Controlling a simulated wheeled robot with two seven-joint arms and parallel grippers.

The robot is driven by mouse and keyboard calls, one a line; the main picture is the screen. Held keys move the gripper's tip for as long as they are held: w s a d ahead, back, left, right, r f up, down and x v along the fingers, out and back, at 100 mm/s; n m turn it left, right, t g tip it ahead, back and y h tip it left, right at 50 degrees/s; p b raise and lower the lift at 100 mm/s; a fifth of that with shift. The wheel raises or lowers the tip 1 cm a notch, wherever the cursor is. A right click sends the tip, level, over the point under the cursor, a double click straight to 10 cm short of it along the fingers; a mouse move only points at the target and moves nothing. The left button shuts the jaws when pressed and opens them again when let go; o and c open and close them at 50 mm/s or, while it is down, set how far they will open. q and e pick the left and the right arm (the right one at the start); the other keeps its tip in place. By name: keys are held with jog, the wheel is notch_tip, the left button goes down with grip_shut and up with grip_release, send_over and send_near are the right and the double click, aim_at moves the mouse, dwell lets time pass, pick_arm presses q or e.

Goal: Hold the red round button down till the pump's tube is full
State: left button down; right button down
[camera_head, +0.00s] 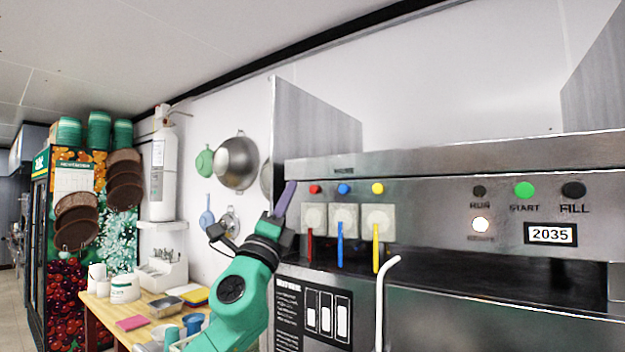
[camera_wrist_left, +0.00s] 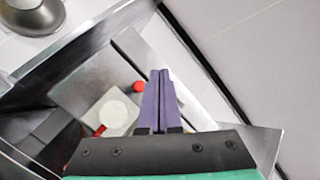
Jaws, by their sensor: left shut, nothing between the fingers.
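The red round button (camera_head: 315,189) sits on the steel front panel, leftmost in a row with a blue and a yellow button. It also shows in the left wrist view (camera_wrist_left: 139,87), just left of the fingers. My left gripper (camera_head: 291,184) has its purple fingers shut and empty, pointing up at the panel's left end. In the head view its tips are left of the red button, with a small gap. Below the button is a white square pump unit (camera_head: 314,217) with a red tube (camera_head: 310,246) under it. How full the tube is cannot be told. My right gripper is not in view.
The blue button (camera_head: 343,188) and yellow button (camera_head: 377,188) are close to the right, above blue (camera_head: 340,247) and yellow (camera_head: 376,249) tubes. A white curved spout (camera_head: 384,290) stands in front. A steel side plate (camera_head: 315,125) rises behind the panel.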

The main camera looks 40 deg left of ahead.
aim_at(314, 189)
pick_arm(q)
jog(key=w, duration=0.4)
jog(key=shift+w+d+p, duration=0.1)
jog(key=shift+w+p, duration=0.05)
jog(key=shift+p, duration=0.15)
dwell(1.7)
jog(key=shift+w, duration=0.45)
jog(key=shift+w, duration=0.4)
dwell(0.6)
jog(key=shift+s, duration=0.85)
